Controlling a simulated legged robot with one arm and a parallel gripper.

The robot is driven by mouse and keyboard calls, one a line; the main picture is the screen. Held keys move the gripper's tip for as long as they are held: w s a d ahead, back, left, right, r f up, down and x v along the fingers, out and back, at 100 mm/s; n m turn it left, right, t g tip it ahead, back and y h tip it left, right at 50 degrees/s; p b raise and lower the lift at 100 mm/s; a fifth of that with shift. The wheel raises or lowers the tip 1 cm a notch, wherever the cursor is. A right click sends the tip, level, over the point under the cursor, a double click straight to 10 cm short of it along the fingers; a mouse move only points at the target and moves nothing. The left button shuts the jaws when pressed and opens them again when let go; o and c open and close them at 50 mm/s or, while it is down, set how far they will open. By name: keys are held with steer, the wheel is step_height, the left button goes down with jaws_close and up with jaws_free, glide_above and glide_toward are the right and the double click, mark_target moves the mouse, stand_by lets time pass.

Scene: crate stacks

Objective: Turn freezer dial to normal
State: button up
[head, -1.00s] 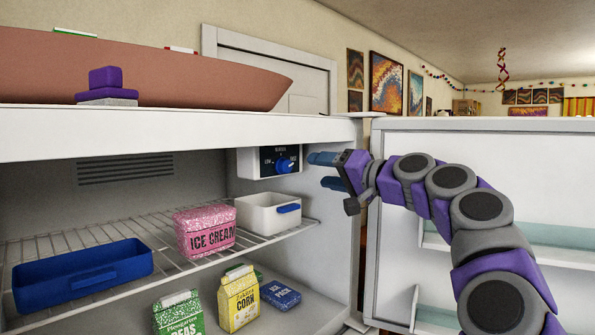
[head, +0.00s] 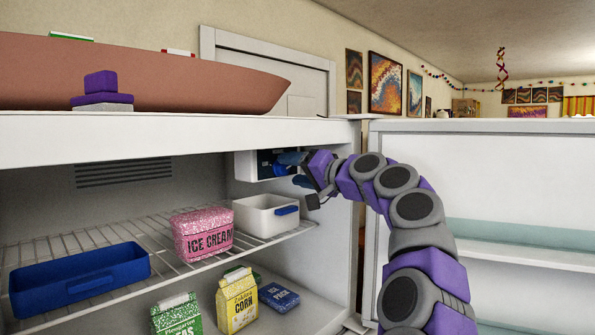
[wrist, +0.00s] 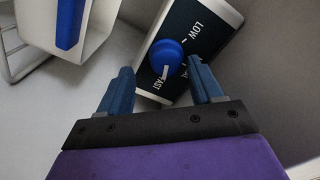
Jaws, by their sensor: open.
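The freezer dial (wrist: 165,56) is a round blue knob with a white pointer mark on a dark panel (wrist: 199,22). In the wrist view the panel reads LOW at one end and FAST at the other, with a partly covered label between. The pointer lies toward the FAST end. My gripper (wrist: 160,84) is open, its blue fingers on either side of the lower part of the dial, with no clear contact. In the head view my gripper (head: 291,169) is at the panel (head: 262,166) inside the freezer's upper right, hiding part of the dial.
A white bin with a blue handle (head: 263,222) stands on the wire rack just below the panel. A pink ice cream box (head: 203,236) and blue tray (head: 80,284) are farther left. The open freezer door (head: 500,180) is at the right.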

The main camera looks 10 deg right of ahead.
steer(key=shift+a, duration=1.4)
steer(key=shift+c, duration=1.3)
steer(key=shift+d, duration=0.7)
steer(key=c, duration=0.3)
steer(key=shift+d, duration=0.2)
steer(key=shift+c, duration=0.8)
steer(key=shift+a, duration=0.15)
steer(key=c, duration=0.3)
